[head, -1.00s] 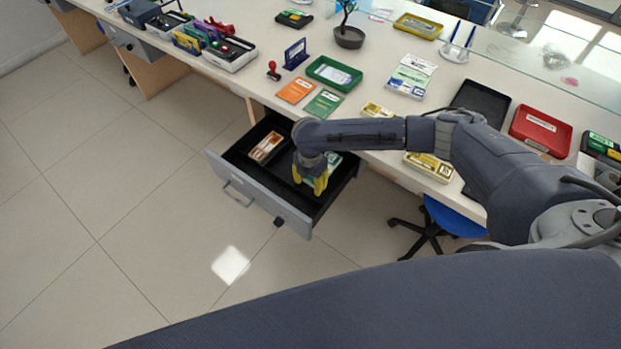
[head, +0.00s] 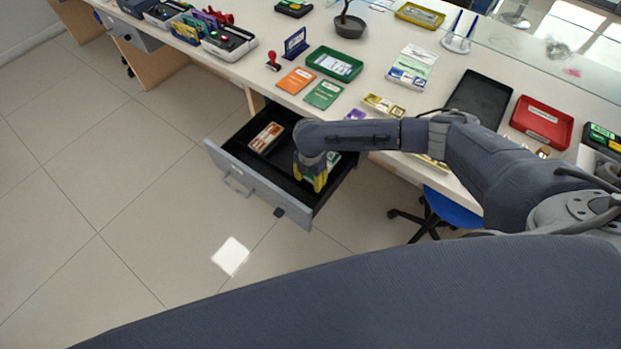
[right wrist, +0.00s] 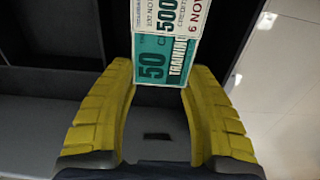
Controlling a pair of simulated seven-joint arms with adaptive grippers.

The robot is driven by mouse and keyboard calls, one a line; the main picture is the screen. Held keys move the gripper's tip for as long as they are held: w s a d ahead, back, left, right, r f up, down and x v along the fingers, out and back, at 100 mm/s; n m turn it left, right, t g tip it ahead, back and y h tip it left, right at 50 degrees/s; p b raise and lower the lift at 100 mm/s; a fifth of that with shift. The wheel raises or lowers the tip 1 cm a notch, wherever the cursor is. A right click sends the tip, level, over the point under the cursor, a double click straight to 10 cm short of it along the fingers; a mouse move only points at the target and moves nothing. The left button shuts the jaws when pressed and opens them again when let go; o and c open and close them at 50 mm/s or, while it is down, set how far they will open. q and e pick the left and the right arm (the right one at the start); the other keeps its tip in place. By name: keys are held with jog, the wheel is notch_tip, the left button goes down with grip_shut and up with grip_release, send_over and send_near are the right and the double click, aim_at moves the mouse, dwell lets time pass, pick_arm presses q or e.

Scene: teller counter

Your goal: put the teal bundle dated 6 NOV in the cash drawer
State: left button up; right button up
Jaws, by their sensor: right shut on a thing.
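The teal bundle (right wrist: 163,58) shows in the right wrist view with a white band reading 500 and 6 NOV. It sits between the yellow fingertips of my right gripper (right wrist: 160,78), which is shut on it. In the head view my right gripper (head: 312,180) points down inside the outline of the open cash drawer (head: 232,172). Only a bit of the bundle (head: 333,158) shows there beside the fingers. I cannot tell whether it touches the drawer floor. My left gripper is out of view.
An orange-brown bundle (head: 266,137) lies in the drawer's left part. The counter above holds a green tray (head: 335,64), an orange booklet (head: 295,80), a green booklet (head: 323,94), a black tray (head: 478,97) and a red tray (head: 541,122). A blue chair (head: 455,208) stands right of the drawer.

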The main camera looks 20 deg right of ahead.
dwell(0.3)
jog(key=o, duration=1.3)
notch_tip(320, 180, up, 12)
jog(key=shift+r, duration=0.1)
